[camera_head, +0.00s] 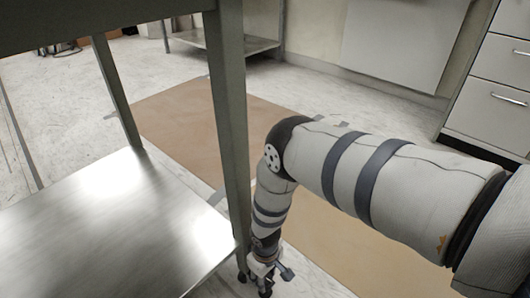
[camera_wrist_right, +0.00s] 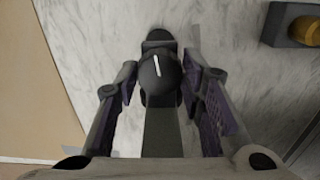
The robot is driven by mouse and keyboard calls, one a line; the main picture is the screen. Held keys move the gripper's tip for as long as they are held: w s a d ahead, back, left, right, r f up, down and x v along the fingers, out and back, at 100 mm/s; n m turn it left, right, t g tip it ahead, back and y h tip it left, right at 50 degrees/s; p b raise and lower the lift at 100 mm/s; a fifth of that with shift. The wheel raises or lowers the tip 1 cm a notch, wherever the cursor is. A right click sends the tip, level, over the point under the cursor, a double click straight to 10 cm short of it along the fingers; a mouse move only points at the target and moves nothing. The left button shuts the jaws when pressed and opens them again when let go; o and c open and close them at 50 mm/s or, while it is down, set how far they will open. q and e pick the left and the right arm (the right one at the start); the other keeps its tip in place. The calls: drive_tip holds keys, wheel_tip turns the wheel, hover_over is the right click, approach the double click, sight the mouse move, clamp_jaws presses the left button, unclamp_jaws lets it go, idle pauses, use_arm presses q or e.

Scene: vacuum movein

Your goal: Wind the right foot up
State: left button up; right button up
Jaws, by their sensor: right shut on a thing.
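The right foot is a dark round knob (camera_wrist_right: 158,74) with a white line on it, at the lower end of a grey leg (camera_wrist_right: 162,135) in the right wrist view. My right gripper (camera_wrist_right: 160,66) has its two purple-padded fingers on either side of this knob and is shut on it. In the head view my right gripper (camera_head: 262,276) is low at the bottom of the steel table's near leg (camera_head: 228,110). The foot itself is largely hidden there by the gripper. My left gripper is not in view.
The table's shiny lower shelf (camera_head: 110,215) lies left of my right arm. A tan mat (camera_head: 180,125) covers floor behind the leg. White drawers (camera_head: 500,95) stand at the right. A dark block with a yellow round part (camera_wrist_right: 297,25) shows in the wrist view.

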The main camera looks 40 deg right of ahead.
drive_tip(key=n, duration=0.4)
drive_tip(key=shift+n, duration=0.3)
drive_tip(key=n+b, duration=0.1)
drive_tip(key=n, duration=0.2)
drive_tip(key=shift+n, duration=0.4)
drive_tip(key=n, duration=0.4)
drive_tip(key=shift+b, duration=0.4)
drive_tip(key=shift+n+b, duration=0.3)
drive_tip(key=shift+n, duration=1.5)
drive_tip(key=shift+d, duration=0.1)
drive_tip(key=o, duration=0.9)
drive_tip(key=shift+c, duration=0.2)
